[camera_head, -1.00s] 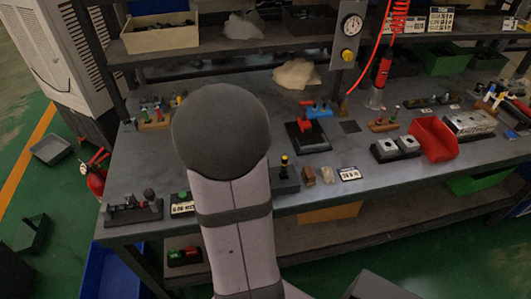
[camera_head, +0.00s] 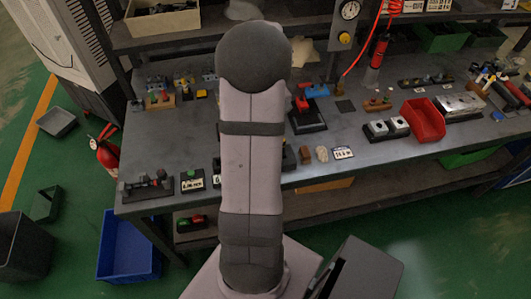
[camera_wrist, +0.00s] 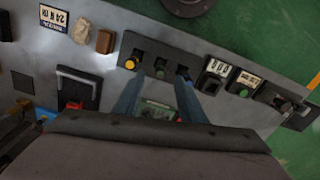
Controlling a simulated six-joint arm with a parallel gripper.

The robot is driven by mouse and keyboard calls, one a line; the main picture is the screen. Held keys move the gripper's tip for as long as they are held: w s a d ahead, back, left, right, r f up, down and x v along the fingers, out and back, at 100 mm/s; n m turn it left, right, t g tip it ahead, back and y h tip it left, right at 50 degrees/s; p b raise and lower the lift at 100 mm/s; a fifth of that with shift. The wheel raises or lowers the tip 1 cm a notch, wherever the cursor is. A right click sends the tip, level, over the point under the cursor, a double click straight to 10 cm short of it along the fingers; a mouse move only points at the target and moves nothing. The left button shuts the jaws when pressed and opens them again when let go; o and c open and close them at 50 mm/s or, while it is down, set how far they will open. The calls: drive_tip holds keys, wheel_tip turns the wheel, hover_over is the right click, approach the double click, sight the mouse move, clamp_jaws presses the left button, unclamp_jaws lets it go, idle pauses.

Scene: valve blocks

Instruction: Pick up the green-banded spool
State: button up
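In the wrist view, the two bluish fingers of my gripper (camera_wrist: 157,98) stand apart with a gap between them, over the bench. Beyond the fingertips is a dark valve block (camera_wrist: 152,54) with a yellow-topped spool (camera_wrist: 130,63) and other dark, small spools beside it. A small greenish patch (camera_wrist: 160,109) shows between the fingers, low in the gap; I cannot tell what it is. I cannot say for sure which spool carries the green band. In the head view, my arm covers most of the block, and my gripper is hidden.
Two label blocks (camera_wrist: 214,75) stand right of the valve block. Left are a brown block (camera_wrist: 105,41), a pale lump (camera_wrist: 82,31) and a black fixture with red (camera_wrist: 75,92). In the head view, a red bin (camera_head: 423,119) stands on the bench.

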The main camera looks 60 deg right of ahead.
drive_tip(key=shift+a+f+p, duration=0.1)
drive_tip(key=shift+f+p, duration=0.6)
drive_tip(key=shift+f, duration=0.8)
drive_tip(key=shift+f+p, duration=0.75)
drive_tip(key=shift+f, duration=1.4)
drive_tip(key=shift+w, duration=0.1)
clamp_jaws()
